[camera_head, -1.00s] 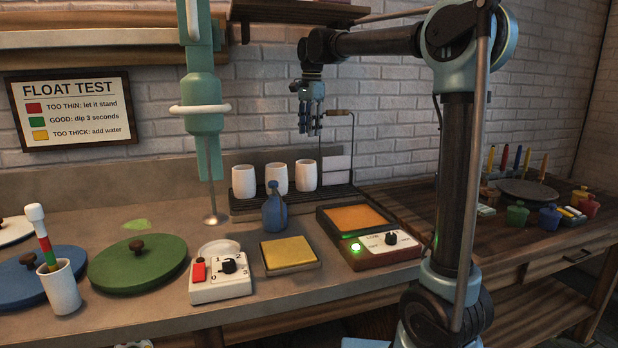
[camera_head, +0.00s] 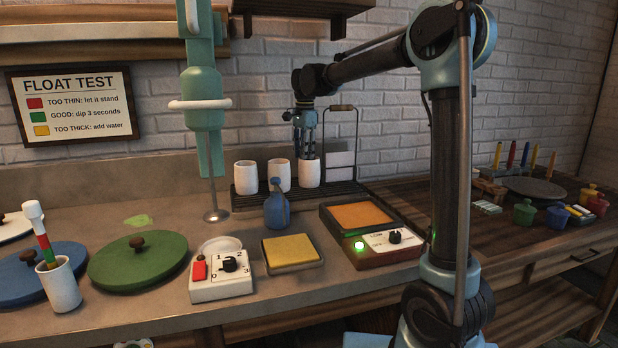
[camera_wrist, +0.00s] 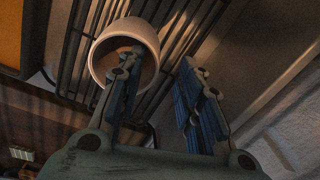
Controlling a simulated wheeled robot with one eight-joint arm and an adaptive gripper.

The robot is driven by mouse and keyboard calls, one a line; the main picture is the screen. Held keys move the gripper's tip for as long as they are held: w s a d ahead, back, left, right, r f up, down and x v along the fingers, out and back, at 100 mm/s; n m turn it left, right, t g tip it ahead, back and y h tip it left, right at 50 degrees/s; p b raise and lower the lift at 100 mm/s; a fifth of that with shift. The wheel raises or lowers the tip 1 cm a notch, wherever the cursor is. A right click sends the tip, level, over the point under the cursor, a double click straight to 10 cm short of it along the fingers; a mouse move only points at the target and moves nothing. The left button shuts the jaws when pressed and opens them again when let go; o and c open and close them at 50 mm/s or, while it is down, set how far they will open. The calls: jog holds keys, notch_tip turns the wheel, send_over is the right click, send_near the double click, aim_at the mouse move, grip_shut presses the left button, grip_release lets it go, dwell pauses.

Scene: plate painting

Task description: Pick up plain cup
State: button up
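Three plain white cups stand in a row on the dark slatted rack (camera_head: 345,190): the left cup (camera_head: 245,178), the middle cup (camera_head: 279,174) and the right cup (camera_head: 309,174). My gripper (camera_head: 305,156) points down at the right cup, its fingertips at the rim. In the wrist view one cup (camera_wrist: 108,47) shows its open mouth. One blue-padded finger of my gripper (camera_wrist: 160,70) overlaps that mouth, and the other finger is outside to the right. The fingers are apart with nothing clasped between them. Whether the first finger is inside the cup or above it is unclear.
A blue bottle (camera_head: 276,208) stands in front of the rack. A box with an orange top (camera_head: 360,216) and a yellow sponge-like block (camera_head: 291,252) lie nearer. A wire stand with a handle (camera_head: 342,108) is close at the gripper's right. The brick wall is behind.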

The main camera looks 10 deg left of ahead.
aim_at(305, 167)
jog(key=shift+s+d+f, duration=0.1)
jog(key=shift+f, duration=1.45)
jog(key=shift+s+d+f, duration=0.1)
jog(key=shift+f, duration=1.4)
jog(key=shift+c, duration=0.5)
grip_shut()
